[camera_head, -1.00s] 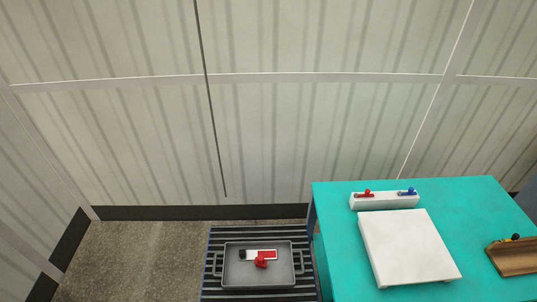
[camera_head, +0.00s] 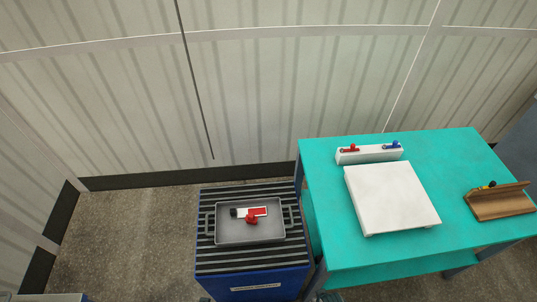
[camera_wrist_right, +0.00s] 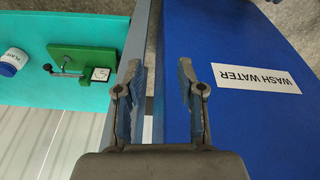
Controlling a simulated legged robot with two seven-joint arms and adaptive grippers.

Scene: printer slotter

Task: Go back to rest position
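My right gripper (camera_wrist_right: 160,72) is open, with its two fingers apart and nothing between them in the right wrist view. It is beside a blue panel (camera_wrist_right: 235,120) with an upside-down "WASH WATER" label (camera_wrist_right: 257,77). My left gripper cannot be made out in any view. In the head view, a grey tray (camera_head: 250,236) with side handles sits on a blue cart (camera_head: 252,268). The tray holds a red and white item (camera_head: 258,211) with a dark end and a small red piece (camera_head: 252,219).
A teal table (camera_head: 450,160) stands right of the cart, with a white slab (camera_head: 390,195), a white bar (camera_head: 368,154) with red and blue parts, and a wooden holder (camera_head: 500,205). The right wrist view shows a green fixture (camera_wrist_right: 85,62) and a blue-capped container (camera_wrist_right: 12,62).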

